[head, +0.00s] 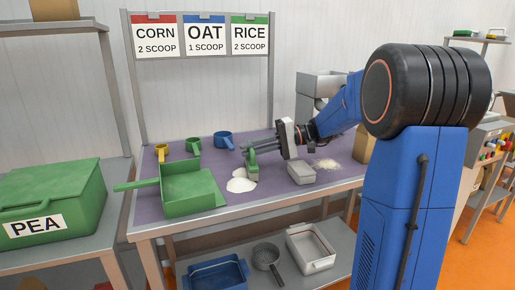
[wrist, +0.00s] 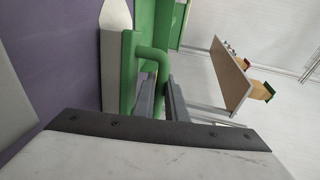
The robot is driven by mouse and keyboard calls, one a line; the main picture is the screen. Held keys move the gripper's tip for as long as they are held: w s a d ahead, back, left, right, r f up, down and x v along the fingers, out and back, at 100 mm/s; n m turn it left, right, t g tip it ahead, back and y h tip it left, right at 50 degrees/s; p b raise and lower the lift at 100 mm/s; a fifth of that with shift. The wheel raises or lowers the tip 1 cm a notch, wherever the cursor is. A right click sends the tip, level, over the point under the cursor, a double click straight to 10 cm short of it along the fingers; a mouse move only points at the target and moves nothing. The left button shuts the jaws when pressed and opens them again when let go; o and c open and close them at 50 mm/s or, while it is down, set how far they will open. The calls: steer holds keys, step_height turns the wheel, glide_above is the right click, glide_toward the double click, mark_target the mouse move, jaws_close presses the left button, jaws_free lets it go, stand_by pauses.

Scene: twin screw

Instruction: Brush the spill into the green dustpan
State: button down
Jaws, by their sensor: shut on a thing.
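The green dustpan (head: 188,189) lies on the purple table top (head: 225,208), its handle pointing left. A white spill (head: 241,185) lies in a small heap just right of the dustpan. My gripper (head: 254,149) is shut on the handle of a green brush (head: 253,172), which stands at the back right edge of the spill. In the wrist view, my fingers (wrist: 162,98) close around the brush's green loop handle (wrist: 153,57), and its pale bristles (wrist: 115,65) show on the left. Whether the bristles touch the table is unclear.
A grey block-like tub (head: 301,173) stands right of the brush, with a pale heap (head: 326,165) beyond it. Yellow (head: 161,152), green (head: 193,146) and blue (head: 223,140) scoops line the back. A green PEA bin (head: 50,205) stands left.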

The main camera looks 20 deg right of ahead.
steer(key=shift+s+a, duration=0.15)
steer(key=shift+a, duration=2.55)
steer(key=shift+s+a, duration=0.1)
steer(key=shift+a, duration=2.6)
steer(key=shift+w+d+r, duration=0.1)
steer(key=shift+d+r, duration=0.1)
steer(key=shift+r, duration=0.6)
steer(key=shift+s+d+r, duration=0.1)
steer(key=shift+d+r, duration=0.1)
steer(key=shift+r, duration=0.6)
steer(key=shift+w+d+r, duration=0.1)
steer(key=shift+d+r, duration=0.1)
steer(key=shift+r, duration=0.6)
